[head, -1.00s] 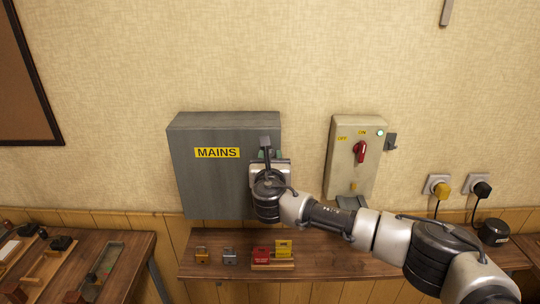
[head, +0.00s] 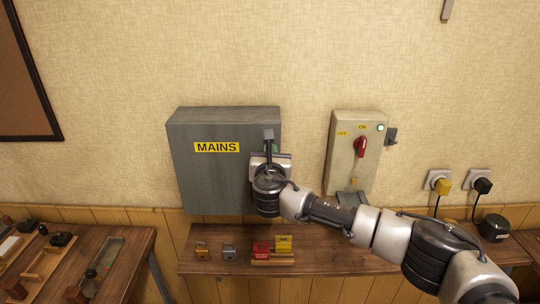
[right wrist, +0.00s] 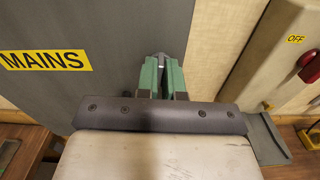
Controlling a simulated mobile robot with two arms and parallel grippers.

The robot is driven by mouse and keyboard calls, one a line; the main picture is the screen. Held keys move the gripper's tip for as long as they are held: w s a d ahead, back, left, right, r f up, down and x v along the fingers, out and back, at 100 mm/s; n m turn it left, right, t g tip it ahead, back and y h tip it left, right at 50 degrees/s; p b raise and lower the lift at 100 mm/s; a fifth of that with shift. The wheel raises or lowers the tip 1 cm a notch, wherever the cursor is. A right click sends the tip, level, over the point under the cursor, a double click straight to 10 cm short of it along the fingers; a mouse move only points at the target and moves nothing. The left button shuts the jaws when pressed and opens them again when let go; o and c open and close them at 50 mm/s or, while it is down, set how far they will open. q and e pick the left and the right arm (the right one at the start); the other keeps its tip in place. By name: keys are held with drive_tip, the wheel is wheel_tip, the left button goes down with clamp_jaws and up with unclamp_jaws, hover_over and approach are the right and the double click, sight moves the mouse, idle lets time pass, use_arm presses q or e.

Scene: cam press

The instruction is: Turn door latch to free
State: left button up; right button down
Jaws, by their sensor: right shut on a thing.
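The grey MAINS cabinet (head: 200,180) hangs on the wall with its door closed, left of centre in the head view. It also shows in the right wrist view (right wrist: 110,25). The door latch (head: 268,134), a grey handle, is at the door's right edge. My right gripper (right wrist: 163,72) is there, its green fingers shut on the latch. In the right wrist view only a small grey piece of the latch (right wrist: 161,55) shows between the fingertips. The gripper body hides the rest of it. My left gripper is in neither view.
A beige switch box (head: 342,160) with a red rotary handle (head: 361,147) and lit green lamp is to the right. Below, a wooden shelf (head: 330,262) bears padlocks (head: 229,252) and red and yellow tags (head: 261,248). Two plugged sockets (head: 438,178) are further right.

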drive_tip(key=shift+d+f+m+b, duration=0.1)
drive_tip(key=shift+f+m+b, duration=0.05)
drive_tip(key=shift+m+b, duration=3.55)
drive_tip(key=shift+d+f+m+b, duration=0.1)
drive_tip(key=shift+m+b, duration=2.25)
drive_tip(key=shift+m, duration=2.55)
drive_tip(key=c, duration=1.3)
unclamp_jaws()
drive_tip(key=shift+o, duration=0.2)
drive_tip(key=shift+s, duration=0.1)
